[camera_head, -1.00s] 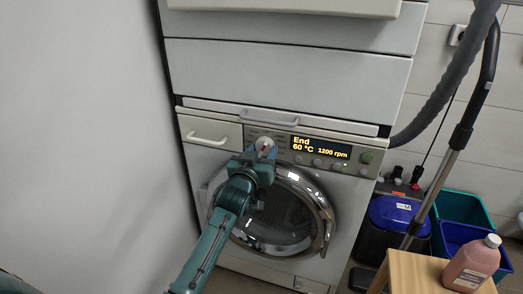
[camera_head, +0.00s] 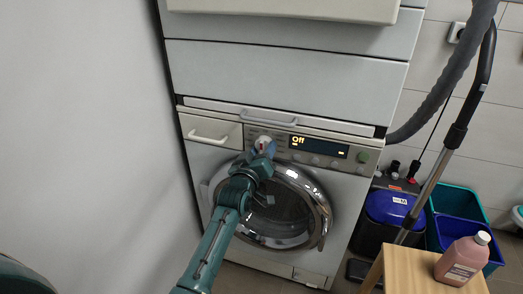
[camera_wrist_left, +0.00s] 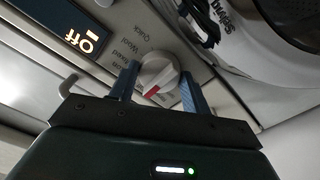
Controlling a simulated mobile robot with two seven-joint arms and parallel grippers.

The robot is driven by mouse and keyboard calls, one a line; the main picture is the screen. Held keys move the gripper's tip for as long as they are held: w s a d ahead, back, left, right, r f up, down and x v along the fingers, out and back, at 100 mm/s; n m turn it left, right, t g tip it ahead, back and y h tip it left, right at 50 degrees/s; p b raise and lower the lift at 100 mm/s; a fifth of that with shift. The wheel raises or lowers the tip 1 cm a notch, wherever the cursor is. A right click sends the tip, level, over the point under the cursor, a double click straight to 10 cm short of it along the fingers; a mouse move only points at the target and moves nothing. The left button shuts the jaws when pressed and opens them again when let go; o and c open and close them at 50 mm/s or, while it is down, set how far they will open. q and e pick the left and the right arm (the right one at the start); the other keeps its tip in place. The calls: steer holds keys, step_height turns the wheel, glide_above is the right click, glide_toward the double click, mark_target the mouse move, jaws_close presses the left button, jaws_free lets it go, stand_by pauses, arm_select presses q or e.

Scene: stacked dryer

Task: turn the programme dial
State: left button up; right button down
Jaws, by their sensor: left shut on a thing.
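The programme dial (camera_wrist_left: 158,75) is a round pale knob with a red pointer mark on the washing machine's panel. It also shows in the head view (camera_head: 263,142). My left gripper (camera_wrist_left: 160,88) has its two blue fingers on either side of the dial and is shut on it; in the head view my left gripper (camera_head: 263,148) covers part of the dial. The display (camera_head: 319,147) reads "Off"; it also shows in the wrist view (camera_wrist_left: 75,38). Printed programme names, among them "Quick", "Wool" and "Mixed", lie beside the dial. My right gripper is not in view.
The round glass door (camera_head: 272,207) is below the panel, close under my left arm. A detergent drawer (camera_head: 212,131) is left of the dial. At right stand a stool (camera_head: 409,272) with a pink bottle (camera_head: 463,260), a vacuum hose and blue bins.

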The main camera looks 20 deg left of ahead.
arm_select(q)
steer(key=o, duration=1)
steer(key=shift+c, duration=0.2)
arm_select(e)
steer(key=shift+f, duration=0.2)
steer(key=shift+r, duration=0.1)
